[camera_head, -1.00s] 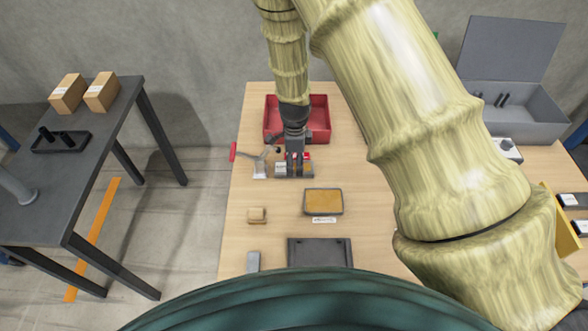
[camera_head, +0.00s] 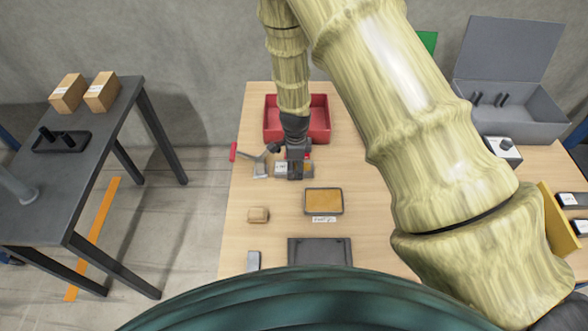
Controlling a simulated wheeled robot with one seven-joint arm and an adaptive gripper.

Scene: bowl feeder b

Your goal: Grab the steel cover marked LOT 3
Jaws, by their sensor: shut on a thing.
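My gripper (camera_head: 295,176) points down over the far left part of the wooden table, in front of the red bin. It is shut on a small steel-grey piece with a pale label (camera_head: 281,168), which shows on the left side of the jaws. This looks like the steel cover, but the label is too small to read, so I cannot confirm LOT 3. A yellowish part (camera_head: 308,171) shows just right of the jaws. The fingers hide most of what lies between them. I cannot tell whether the cover is touching the table.
The red bin (camera_head: 326,118) stands behind my gripper. A red-handled tool (camera_head: 247,155) lies left. A grey open box (camera_head: 535,112) stands far right.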

